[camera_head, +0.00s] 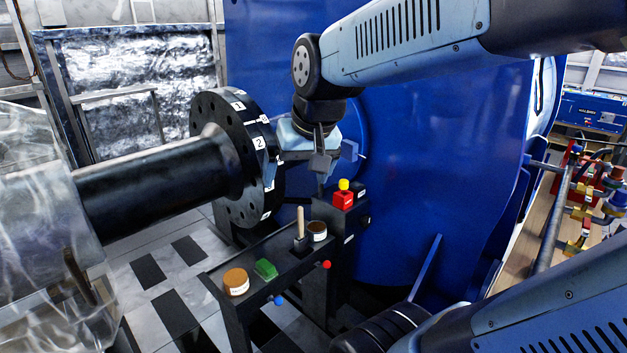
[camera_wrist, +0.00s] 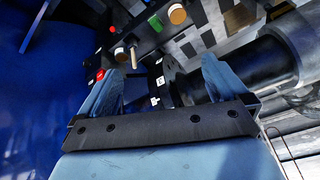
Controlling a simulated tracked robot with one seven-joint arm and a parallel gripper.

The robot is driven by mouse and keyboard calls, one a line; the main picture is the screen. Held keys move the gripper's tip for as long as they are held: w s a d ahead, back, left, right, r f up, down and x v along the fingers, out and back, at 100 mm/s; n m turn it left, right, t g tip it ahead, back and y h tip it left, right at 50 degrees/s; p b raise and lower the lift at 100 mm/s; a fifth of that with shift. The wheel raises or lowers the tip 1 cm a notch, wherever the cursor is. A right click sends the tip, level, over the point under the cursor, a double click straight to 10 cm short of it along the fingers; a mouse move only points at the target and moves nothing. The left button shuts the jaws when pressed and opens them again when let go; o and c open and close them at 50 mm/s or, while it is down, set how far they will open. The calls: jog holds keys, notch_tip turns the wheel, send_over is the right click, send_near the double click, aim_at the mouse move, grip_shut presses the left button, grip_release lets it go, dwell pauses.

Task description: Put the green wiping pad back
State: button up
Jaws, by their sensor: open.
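The green wiping pad (camera_head: 265,268) lies on the dark narrow bench (camera_head: 243,305), between an orange-lidded jar (camera_head: 236,282) and a wooden-handled tool (camera_head: 300,228). The pad also shows small at the top of the wrist view (camera_wrist: 155,22). My gripper (camera_head: 322,160) is up beside the black flange, above and behind the far end of the bench, well apart from the pad. In the wrist view its two blue fingers (camera_wrist: 165,90) stand wide apart with nothing held between them.
The large black flange (camera_head: 245,150) with numbered tags and its thick shaft (camera_head: 150,185) stand close left of my gripper. A red block with a yellow knob (camera_head: 343,196) and an open jar (camera_head: 317,231) are at the bench's far end. A blue wall (camera_head: 430,150) rises behind.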

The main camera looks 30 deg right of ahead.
jog(key=shift+n+t+h, duration=0.3)
jog(key=shift+n+h, duration=0.1)
jog(key=shift+n, duration=0.4)
jog(key=s, duration=0.5)
jog(key=shift+s+d+r, duration=0.2)
jog(key=shift+d+r, duration=0.05)
jog(key=shift+r, duration=0.05)
